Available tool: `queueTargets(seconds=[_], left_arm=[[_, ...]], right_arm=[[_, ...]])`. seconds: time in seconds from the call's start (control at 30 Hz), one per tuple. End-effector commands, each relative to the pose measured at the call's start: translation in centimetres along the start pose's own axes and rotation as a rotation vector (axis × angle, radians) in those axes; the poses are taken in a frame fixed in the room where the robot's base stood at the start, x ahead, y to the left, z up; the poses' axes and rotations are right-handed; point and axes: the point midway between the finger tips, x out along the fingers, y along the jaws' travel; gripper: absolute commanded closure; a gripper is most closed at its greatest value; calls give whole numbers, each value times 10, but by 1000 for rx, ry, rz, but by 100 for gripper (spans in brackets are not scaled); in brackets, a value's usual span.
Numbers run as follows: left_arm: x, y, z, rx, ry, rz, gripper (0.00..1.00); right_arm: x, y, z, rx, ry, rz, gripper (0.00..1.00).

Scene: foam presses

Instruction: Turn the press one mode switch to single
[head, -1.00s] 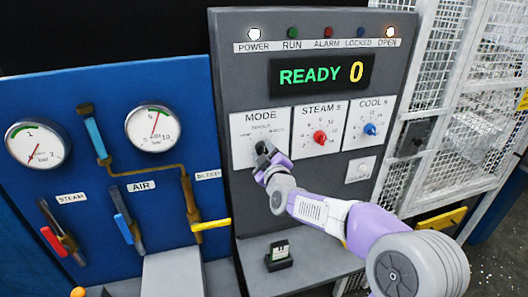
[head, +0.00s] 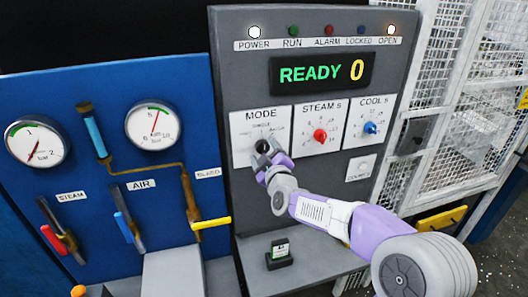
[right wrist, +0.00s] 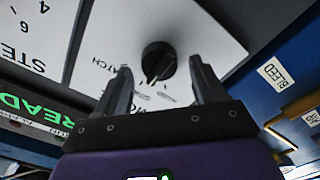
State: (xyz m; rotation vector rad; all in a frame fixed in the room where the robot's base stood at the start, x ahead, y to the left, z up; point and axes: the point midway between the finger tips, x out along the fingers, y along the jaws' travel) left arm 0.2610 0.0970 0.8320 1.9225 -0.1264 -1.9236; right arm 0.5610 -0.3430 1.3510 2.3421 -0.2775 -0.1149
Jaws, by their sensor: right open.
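The mode switch is a round black knob (head: 262,145) on a white MODE plate (head: 243,128) of the grey press panel. In the head view the word SINGLE stands above the knob. My right gripper (head: 268,155) is at the knob, partly hiding it. In the right wrist view the open right gripper (right wrist: 160,68) has a finger on each side of the black knob (right wrist: 158,58), with gaps to both sides. The knob's white mark points down-left there, toward small lettering by the MODE title that I cannot read. My left gripper is not in view.
The STEAM dial (head: 320,136) and COOL dial (head: 370,128) are right of the mode plate. The display (head: 322,74) reads READY 0. A blue board (head: 100,225) with gauges and levers is left.

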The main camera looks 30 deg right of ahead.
Motion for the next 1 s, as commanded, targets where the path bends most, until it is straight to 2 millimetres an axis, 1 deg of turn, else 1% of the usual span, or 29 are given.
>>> queueTargets(seconds=[0.2, 0.3, 0.4, 0.57, 1.0], left_arm=[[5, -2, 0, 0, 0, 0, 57], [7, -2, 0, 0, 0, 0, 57], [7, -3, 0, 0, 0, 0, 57], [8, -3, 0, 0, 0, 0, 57], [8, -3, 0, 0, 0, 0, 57]], right_arm=[[-36, 0, 0, 2, 1, 0, 30], [-50, 0, 0, 1, 1, 1, 30], [-60, 0, 0, 0, 1, 0, 30], [-66, 0, 0, 1, 0, 0, 30], [-66, -1, 0, 1, -1, -1, 30]])
